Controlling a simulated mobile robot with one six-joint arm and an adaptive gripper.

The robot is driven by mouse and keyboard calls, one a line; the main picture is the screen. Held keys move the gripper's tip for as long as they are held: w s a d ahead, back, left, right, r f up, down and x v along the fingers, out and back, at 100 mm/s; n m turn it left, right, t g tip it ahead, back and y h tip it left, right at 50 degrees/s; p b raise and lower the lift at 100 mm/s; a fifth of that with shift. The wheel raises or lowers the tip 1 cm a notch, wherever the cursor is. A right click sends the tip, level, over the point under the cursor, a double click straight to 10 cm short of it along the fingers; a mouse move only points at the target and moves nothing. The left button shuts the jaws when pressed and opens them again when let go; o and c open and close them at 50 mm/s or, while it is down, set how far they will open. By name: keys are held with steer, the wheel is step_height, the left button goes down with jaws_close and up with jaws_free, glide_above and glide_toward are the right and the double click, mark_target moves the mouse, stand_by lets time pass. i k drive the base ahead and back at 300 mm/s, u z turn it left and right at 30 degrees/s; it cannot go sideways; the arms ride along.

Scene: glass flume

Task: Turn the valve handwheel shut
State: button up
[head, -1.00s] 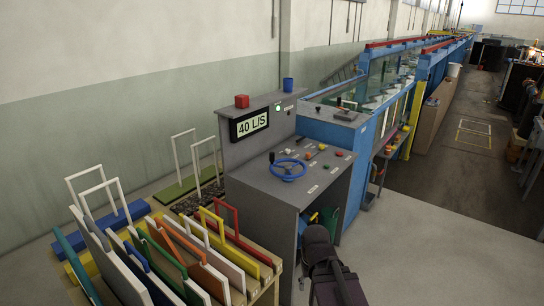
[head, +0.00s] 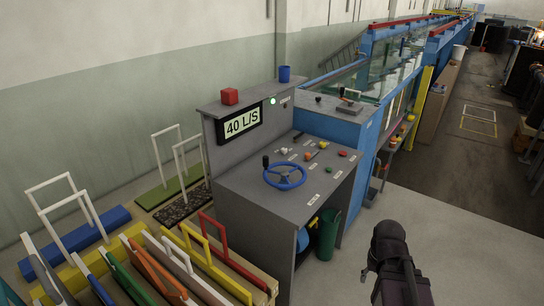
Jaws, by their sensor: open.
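The blue valve handwheel (head: 285,176) lies on the sloping top of the grey control console (head: 247,187), with a dark knob standing at its left rim. The console's display (head: 242,123) reads 40 L/S, and a green light (head: 273,101) glows beside it. My arm shows at the lower right, in front of the console and apart from the handwheel. The fingers of my gripper cannot be made out in this view.
Colored buttons (head: 308,155) sit behind the wheel. A red block (head: 230,96) and blue cup (head: 285,74) stand on the console's upper ledge. A green bin (head: 328,234) stands below. Framed panels (head: 205,262) crowd the lower left. Floor at right is clear.

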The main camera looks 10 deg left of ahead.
mark_target(284, 175)
steer(key=z, duration=0.1)
steer(key=i, duration=0.65)
steer(key=u, duration=0.65)
steer(key=i, duration=0.6)
steer(key=u, duration=0.4)
